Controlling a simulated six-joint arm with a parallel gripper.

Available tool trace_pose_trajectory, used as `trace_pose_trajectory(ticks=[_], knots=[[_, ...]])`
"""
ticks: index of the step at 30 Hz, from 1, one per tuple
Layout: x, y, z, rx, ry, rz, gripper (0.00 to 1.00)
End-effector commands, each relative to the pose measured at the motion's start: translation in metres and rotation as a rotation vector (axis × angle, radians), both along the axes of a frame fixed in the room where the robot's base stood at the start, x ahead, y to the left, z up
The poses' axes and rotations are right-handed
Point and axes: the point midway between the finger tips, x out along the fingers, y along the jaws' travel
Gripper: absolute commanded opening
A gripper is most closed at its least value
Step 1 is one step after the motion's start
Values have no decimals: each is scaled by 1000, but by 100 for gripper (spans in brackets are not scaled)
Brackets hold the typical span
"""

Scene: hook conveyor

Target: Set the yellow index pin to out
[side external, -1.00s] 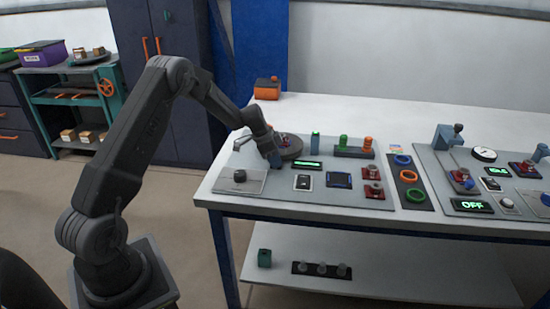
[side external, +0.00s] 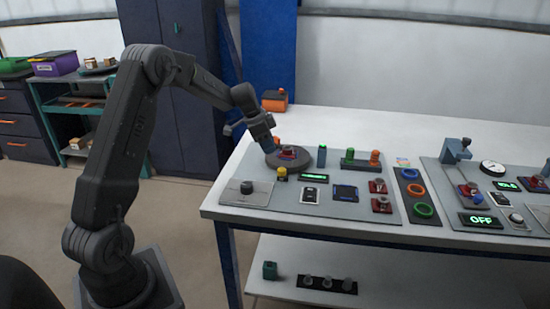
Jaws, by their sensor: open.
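The yellow index pin (side external: 282,173) is a small yellow knob on the left part of the grey panel (side external: 310,218), just in front of the dark round turntable (side external: 302,158). My gripper (side external: 269,148) is above and a little behind the pin, at the left edge of the turntable, and apart from the pin. It is open and seems empty, though its fingers are small and partly dark here. A red part (side external: 287,154) sits on the turntable beside my gripper. I cannot tell from this view whether the pin is in or out.
Red clamps and coloured rings stand farther right.

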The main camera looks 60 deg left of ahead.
Motion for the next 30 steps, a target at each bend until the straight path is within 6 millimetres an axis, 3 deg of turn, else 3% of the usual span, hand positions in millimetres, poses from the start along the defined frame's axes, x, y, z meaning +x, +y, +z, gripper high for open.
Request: trace_pose_trajectory(ticks=[6, 17, 20, 23, 26, 30], knots=[[-7, 4, 21, -1, 0, 0, 42], [-8, 4, 24, -1, 0, 0, 42], [-10, -3, 31, 2, 1, 4, 42], [-16, -27, 50, 8, 7, 24, 42], [-32, -66, 79, 18, 15, 65, 42], [-69, -126, 115, 30, 23, 140, 42]])
